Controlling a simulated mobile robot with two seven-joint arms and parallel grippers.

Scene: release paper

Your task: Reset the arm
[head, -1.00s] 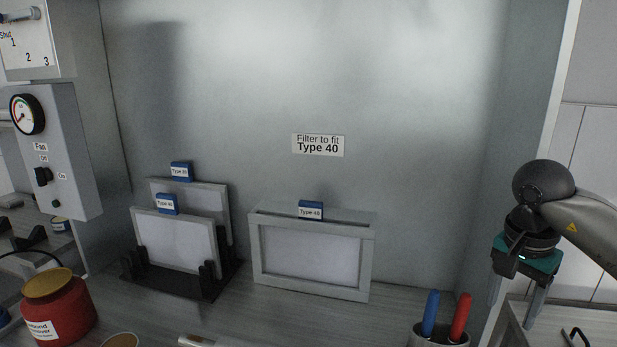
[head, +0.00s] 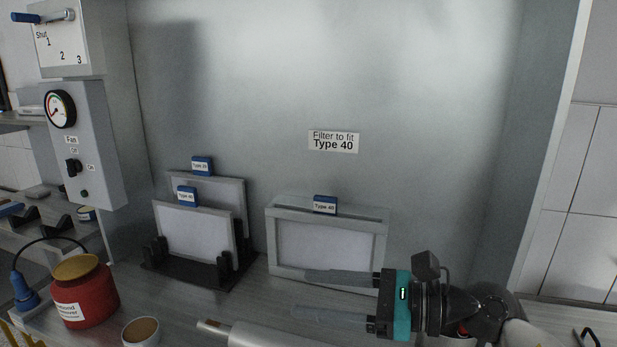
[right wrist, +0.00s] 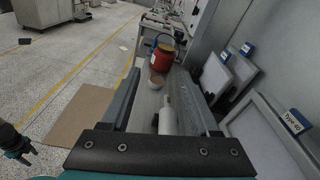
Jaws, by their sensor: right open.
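My right gripper (head: 300,295) reaches in from the lower right of the head view, its two grey fingers pointing left and spread apart with nothing between them. It is in front of the white filter frame with the Type 40 tag (head: 326,241). In the right wrist view, its fingers (right wrist: 166,98) flank a pale roll (right wrist: 167,117) lying on the bench beyond them. A dark and teal gripper part, seemingly my left gripper (right wrist: 18,145), shows at the left edge of the right wrist view; its jaws are too unclear to judge. The head view does not show it.
A black rack (head: 190,281) holds two framed filters on the bench. A red jar (head: 92,299) and a small brown-topped cup (head: 140,330) stand to the left. A control box with a gauge (head: 60,108) hangs at left. The grey back wall carries a Type 40 label (head: 333,141).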

